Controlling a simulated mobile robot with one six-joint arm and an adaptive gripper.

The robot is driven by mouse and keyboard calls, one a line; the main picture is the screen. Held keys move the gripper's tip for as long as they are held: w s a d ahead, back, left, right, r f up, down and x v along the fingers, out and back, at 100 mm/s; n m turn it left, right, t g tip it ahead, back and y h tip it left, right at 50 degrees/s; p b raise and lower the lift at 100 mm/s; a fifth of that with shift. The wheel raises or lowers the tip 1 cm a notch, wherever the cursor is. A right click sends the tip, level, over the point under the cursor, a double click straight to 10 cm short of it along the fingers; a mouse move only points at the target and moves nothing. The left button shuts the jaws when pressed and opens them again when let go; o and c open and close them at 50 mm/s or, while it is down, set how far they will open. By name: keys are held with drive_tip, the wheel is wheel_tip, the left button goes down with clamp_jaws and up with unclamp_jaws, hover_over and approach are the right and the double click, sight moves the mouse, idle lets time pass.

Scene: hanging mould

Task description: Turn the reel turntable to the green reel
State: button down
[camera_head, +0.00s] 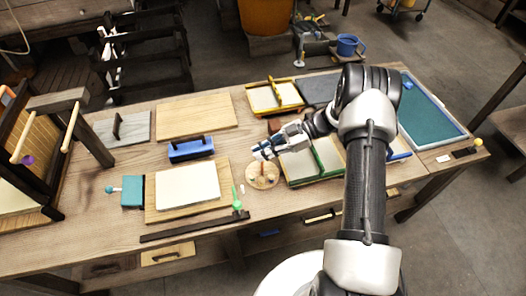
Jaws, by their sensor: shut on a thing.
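The reel turntable (258,184) is a small round wooden disc on the bench, in the middle of the head view. Small upright parts stand on it, one of them reddish. My gripper (264,153) reaches in from the right, at the disc's far edge. Its fingers are shut at the turntable, and the exact part between them is too small to see. The gripper and fingers hide the far side of the disc.
A green upright piece (238,200) stands left of the disc, by a dark strip (190,228). A board with a cream sheet (188,186) lies further left and a blue block (191,149) behind it. A green-edged tray (328,158) lies close right, under my arm.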

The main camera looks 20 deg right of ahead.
drive_tip(key=shift+a+n+g+b, duration=0.15)
drive_tip(key=shift+n+g+b, duration=0.35)
drive_tip(key=shift+n+g, duration=0.7)
drive_tip(key=c, duration=1.7)
unclamp_jaws()
drive_tip(key=v, duration=1.2)
drive_tip(key=shift+w, duration=0.1)
drive_tip(key=shift+r, duration=0.1)
